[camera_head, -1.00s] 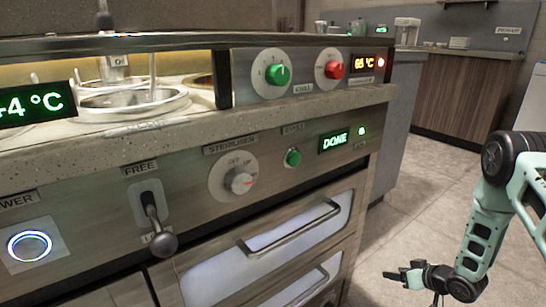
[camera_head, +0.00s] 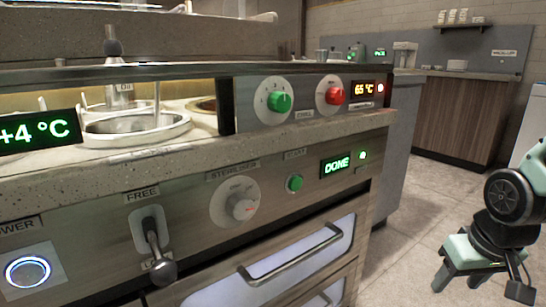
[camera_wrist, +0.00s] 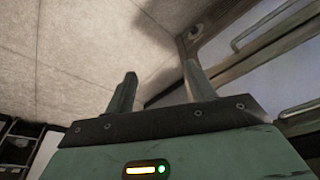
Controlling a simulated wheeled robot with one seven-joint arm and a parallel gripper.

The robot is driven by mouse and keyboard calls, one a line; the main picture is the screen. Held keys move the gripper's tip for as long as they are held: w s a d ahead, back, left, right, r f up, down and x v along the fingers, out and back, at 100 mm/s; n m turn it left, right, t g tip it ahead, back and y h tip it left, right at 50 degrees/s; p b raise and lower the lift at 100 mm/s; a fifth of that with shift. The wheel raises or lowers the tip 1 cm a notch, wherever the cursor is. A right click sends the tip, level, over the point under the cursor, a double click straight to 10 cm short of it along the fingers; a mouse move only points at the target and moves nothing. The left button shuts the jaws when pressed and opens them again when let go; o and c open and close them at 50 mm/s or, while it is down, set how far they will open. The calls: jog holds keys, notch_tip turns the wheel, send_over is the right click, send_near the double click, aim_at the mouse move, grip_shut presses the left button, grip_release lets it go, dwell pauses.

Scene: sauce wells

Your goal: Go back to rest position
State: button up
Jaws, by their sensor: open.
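My gripper (camera_wrist: 160,85) shows in the wrist view with its two grey fingers spread apart and nothing between them. The tiled floor (camera_wrist: 70,70) lies beyond its fingertips, and the counter's drawers are to its right.
The steel counter front (camera_head: 90,215) fills the left, with a lever (camera_head: 158,255), a sterilizer knob (camera_head: 240,205) and drawer handles (camera_head: 290,255). A round well (camera_head: 135,127) sits in the top. A wooden cabinet (camera_head: 455,115) stands behind. Floor (camera_head: 405,205) between is clear.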

jog(key=s+a+r+n+g+p, duration=0.2)
jog(key=s+a+r+n+p, duration=0.25)
jog(key=s+a, duration=0.35)
jog(key=s+a+r+n+g+p, duration=0.1)
jog(key=s+a+r+n+p, duration=0.2)
jog(key=s+a+r, duration=0.55)
notch_tip(320, 180, up, 34)
jog(key=w+a+p, duration=0.1)
jog(key=a+p, duration=0.1)
jog(key=p, duration=3.5)
jog(key=shift+w+a+y, duration=0.2)
jog(key=shift+w+y, duration=0.05)
jog(key=shift+y, duration=0.15)
